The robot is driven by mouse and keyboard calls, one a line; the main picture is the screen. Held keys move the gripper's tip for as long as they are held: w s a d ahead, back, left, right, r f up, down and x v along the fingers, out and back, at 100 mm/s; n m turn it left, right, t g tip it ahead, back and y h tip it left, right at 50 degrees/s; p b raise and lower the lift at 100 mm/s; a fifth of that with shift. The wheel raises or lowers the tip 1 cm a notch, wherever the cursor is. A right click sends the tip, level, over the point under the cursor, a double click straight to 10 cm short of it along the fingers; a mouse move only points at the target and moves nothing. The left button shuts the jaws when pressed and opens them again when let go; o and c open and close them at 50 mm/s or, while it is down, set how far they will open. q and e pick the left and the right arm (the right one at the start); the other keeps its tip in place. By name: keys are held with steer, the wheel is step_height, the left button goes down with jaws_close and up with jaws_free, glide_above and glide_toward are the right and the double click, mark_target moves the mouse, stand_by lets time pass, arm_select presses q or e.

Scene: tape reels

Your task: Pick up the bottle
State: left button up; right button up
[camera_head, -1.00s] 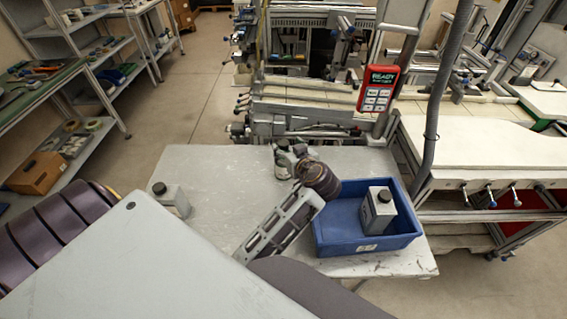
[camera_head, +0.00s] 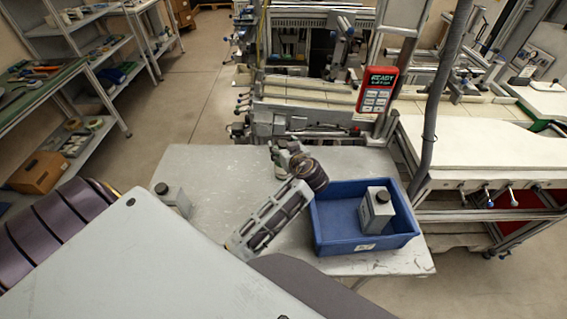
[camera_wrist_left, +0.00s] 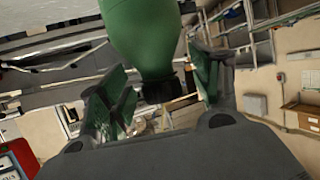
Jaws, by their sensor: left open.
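In the left wrist view a green bottle (camera_wrist_left: 145,40) with a dark cap hangs down from the top edge, cap towards my left gripper. The fingers of my left gripper (camera_wrist_left: 160,92) stand apart on both sides of the cap, with space showing beside it. In the head view my left gripper (camera_head: 284,152) is over the far part of the grey table (camera_head: 225,185); I cannot make out the green bottle there. A grey bottle with a black cap (camera_head: 377,211) stands in the blue bin (camera_head: 337,246). Another grey bottle (camera_head: 173,200) stands at the table's left, partly hidden. My right gripper is not in view.
The blue bin sits at the table's right side, close to my forearm. A machine with a red pendant (camera_head: 377,90) stands behind the table. A white bench (camera_head: 490,150) is at the right and shelves (camera_head: 85,100) are at the left. The table's left middle is clear.

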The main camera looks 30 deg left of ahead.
arm_select(q)
jaws_close()
stand_by(0.5)
steer(key=shift+r, duration=0.1)
steer(key=shift+r+b, duration=0.5)
steer(key=shift+r, duration=4.45)
